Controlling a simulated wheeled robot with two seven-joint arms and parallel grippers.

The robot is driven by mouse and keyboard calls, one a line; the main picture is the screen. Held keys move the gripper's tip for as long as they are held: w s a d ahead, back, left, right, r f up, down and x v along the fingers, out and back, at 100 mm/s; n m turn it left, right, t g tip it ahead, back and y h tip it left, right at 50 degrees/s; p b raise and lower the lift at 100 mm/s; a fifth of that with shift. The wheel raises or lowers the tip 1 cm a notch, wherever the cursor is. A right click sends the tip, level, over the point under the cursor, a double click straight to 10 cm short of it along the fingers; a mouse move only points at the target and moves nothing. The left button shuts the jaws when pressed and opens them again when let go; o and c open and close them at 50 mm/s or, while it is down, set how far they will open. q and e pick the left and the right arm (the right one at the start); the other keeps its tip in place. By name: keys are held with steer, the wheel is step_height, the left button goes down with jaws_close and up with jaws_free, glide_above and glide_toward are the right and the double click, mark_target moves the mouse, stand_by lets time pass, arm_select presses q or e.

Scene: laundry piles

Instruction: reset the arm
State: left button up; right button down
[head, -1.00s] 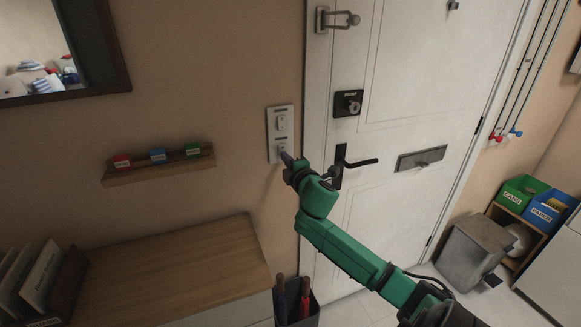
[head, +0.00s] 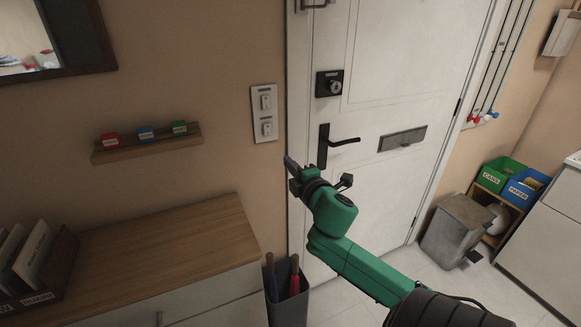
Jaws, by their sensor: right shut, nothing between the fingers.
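My right arm, green and black, comes in from the lower right in the head view. Its gripper (head: 291,166) is shut and empty, in front of the left edge of the white door, below and to the right of the light switch panel. The panel (head: 264,113) is a pale plate with two switches on the tan wall, and the gripper is apart from it. My left gripper is not in view.
The white door (head: 395,100) has a black lever handle (head: 338,142) close to my right gripper. A wooden cabinet (head: 160,245) stands at lower left, beside a dark umbrella bin (head: 287,300). A small shelf (head: 147,149) is on the wall. A grey bin (head: 455,228) and recycling boxes stand at right.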

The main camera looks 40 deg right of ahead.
steer(key=shift+w+d+f, duration=0.2)
steer(key=shift+w, duration=0.05)
steer(key=shift+s, duration=0.1)
steer(key=s+d+f+m+g, duration=0.1)
steer(key=d+f+m+g, duration=0.1)
steer(key=f, duration=0.8)
steer(key=s+d+f+m+g, duration=0.1)
steer(key=d+f+m+g, duration=0.1)
steer(key=f, duration=0.8)
steer(key=s+a+f+m+g+y, duration=0.15)
steer(key=s+f, duration=0.25)
steer(key=f, duration=0.7)
steer(key=s+a+f+m+g+y, duration=0.1)
steer(key=s+f+m+g, duration=0.3)
steer(key=f, duration=0.6)
steer(key=s+a+f+g+y, duration=0.1)
steer(key=s+a+f+g, duration=0.1)
steer(key=s+a+f, duration=0.3)
steer(key=s+a+f+m+g+y, duration=0.1)
steer(key=s+a+f, duration=0.5)
steer(key=s+f, duration=0.3)
steer(key=s+a+f+m+g+y, duration=0.1)
steer(key=s+a+f, duration=0.5)
steer(key=s, duration=0.7)
steer(key=shift+s+a+f+g, duration=0.15)
steer(key=shift+s+f+g, duration=0.25)
steer(key=shift+f+g, duration=0.45)
